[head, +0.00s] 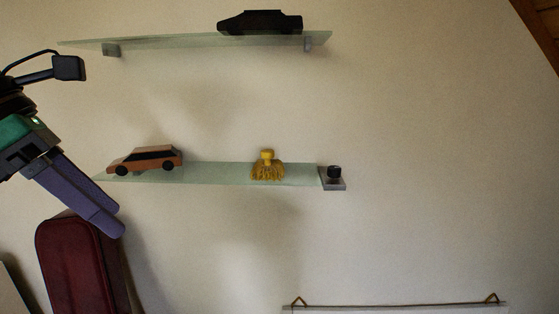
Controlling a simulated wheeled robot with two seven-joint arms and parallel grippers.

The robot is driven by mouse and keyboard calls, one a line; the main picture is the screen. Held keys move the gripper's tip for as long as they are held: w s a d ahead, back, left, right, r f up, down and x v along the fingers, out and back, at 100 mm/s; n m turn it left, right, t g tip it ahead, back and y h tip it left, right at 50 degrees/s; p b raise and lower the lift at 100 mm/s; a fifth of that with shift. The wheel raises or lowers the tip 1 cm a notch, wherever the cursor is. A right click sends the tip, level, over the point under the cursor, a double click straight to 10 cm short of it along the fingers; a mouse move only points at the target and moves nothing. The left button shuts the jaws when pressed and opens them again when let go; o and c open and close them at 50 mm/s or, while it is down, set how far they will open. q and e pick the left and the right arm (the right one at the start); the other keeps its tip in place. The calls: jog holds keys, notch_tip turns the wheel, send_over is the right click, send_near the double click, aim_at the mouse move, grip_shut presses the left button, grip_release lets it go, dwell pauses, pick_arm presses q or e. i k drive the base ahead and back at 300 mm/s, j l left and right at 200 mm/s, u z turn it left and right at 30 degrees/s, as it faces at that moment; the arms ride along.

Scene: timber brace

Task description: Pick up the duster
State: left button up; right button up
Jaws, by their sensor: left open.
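The duster (267,167) has a yellow top and a shaggy yellow fringe. It stands on the lower glass shelf (215,174), right of the middle. My left gripper (115,222) comes in at the left of the head view, with purple fingers pointing down and right. It is open and holds nothing that I can see. It is well to the left of the duster and appears lower. My right gripper is not in view.
An orange toy car (150,158) sits on the lower shelf's left part. A small dark object (334,172) stands at its right end. A black toy car (260,22) is on the upper shelf (180,41). A dark red case (75,265) stands below my gripper.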

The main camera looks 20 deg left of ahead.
aim_at(267, 169)
jog(key=i, duration=1)
